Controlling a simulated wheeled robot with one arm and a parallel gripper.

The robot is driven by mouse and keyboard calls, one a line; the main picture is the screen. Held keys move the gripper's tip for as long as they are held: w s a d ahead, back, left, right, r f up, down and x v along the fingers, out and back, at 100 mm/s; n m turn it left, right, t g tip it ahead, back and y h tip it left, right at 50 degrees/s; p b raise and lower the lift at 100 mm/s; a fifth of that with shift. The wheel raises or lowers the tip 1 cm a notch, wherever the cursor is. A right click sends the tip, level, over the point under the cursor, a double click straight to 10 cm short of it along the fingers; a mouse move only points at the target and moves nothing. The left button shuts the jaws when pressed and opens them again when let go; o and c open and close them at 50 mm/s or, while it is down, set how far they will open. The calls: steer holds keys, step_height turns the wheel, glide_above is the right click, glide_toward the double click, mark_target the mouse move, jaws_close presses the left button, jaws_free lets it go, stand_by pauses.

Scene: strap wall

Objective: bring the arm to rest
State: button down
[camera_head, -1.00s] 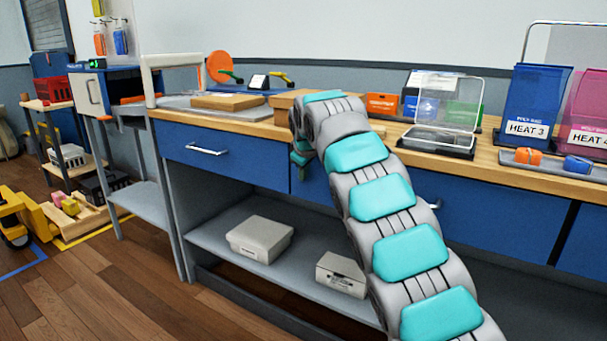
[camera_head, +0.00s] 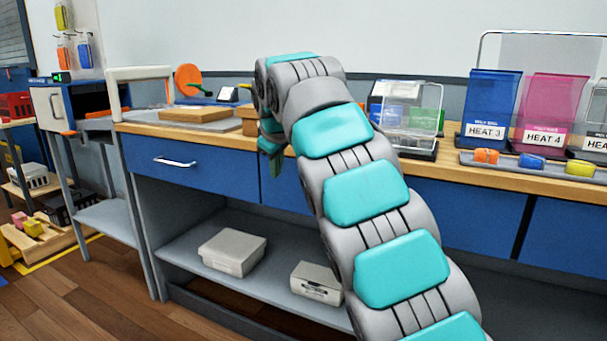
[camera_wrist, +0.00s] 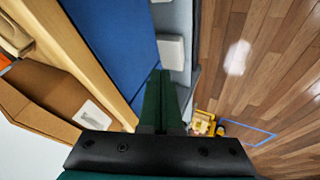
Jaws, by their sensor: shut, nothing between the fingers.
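My arm, grey with teal pads, reaches up from the bottom right of the head view and bends over at the bench front. My gripper (camera_head: 272,145) hangs at its end, green and mostly hidden by the arm. In the wrist view, its two green fingers (camera_wrist: 160,98) lie together, with nothing between them. They are in front of the blue drawer fronts, apart from the bench (camera_head: 480,180).
On the bench stand an open clear case (camera_head: 412,125), a blue HEAT 3 bag (camera_head: 490,105), a pink bag (camera_head: 548,110) and a tray with coloured rolls (camera_head: 535,165). A cardboard box (camera_wrist: 50,95) lies near the bench edge. Pale boxes (camera_head: 232,252) sit on the lower shelf.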

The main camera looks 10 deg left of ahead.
steer(key=s+d+f+m+g+h, duration=0.15)
steer(key=s+d+f+m, duration=0.25)
steer(key=s+d, duration=0.55)
steer(key=s+d+f+m+g+h, duration=0.15)
steer(key=s+d+f+m, duration=0.35)
steer(key=d, duration=0.8)
steer(key=s+d+f+m+g, duration=0.1)
steer(key=s+d+f+g, duration=0.1)
steer(key=s+f, duration=0.4)
steer(key=s+d+f+m+g, duration=0.1)
steer(key=s+f, duration=0.4)
steer(key=s, duration=1.1)
steer(key=s+d+f+m+g+y, duration=0.1)
steer(key=s+f, duration=0.5)
steer(key=s, duration=0.6)
steer(key=shift+d+f+g, duration=0.35)
steer(key=shift+d+g, duration=0.45)
steer(key=shift+d, duration=0.45)
